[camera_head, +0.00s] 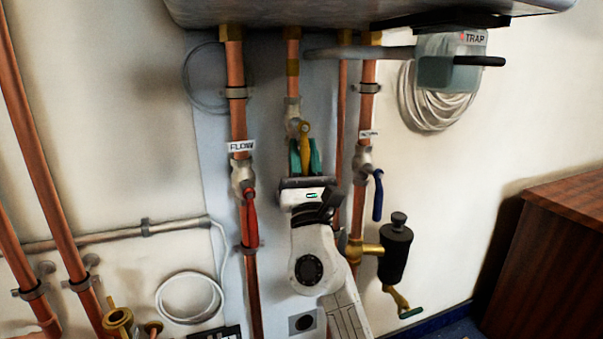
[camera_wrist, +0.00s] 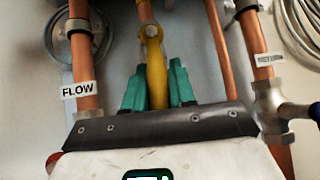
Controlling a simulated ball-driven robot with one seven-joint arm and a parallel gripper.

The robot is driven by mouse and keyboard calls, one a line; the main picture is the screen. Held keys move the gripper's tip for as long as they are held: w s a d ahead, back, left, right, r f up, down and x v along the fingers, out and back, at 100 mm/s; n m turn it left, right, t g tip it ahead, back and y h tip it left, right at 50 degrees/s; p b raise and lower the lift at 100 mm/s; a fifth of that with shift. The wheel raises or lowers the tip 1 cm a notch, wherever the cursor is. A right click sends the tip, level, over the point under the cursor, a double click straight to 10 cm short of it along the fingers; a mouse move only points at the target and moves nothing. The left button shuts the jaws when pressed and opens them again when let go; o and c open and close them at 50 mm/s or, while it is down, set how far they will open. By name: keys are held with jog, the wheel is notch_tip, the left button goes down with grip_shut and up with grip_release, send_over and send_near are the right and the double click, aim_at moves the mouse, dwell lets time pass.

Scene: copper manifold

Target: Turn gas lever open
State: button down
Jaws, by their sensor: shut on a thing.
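In the wrist view the yellow lever (camera_wrist: 156,75) runs down between the two green fingers. My gripper (camera_head: 305,158) comes from below and is shut on the lever, with one green finger on each side. The wrist view shows the gripper (camera_wrist: 156,88) around the lever's lower part; its lower end is hidden by the gripper body.
A red lever (camera_head: 250,220) hangs on the FLOW pipe to the left. A blue lever (camera_head: 378,195) hangs on the right pipe. A black cylinder (camera_head: 396,252) sits lower right. The boiler casing (camera_head: 360,10) is overhead, with a grey pipe (camera_head: 360,53) below it.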

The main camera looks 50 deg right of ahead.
jog(key=shift+s+d+n+t+y+b, duration=0.1)
jog(key=shift+n+t+y+b, duration=0.4)
jog(key=shift+n, duration=0.4)
jog(key=c, duration=1)
grip_release()
jog(key=shift+c, duration=0.2)
jog(key=b+v, duration=0.4)
jog(key=v, duration=0.7)
jog(key=shift+d, duration=0.1)
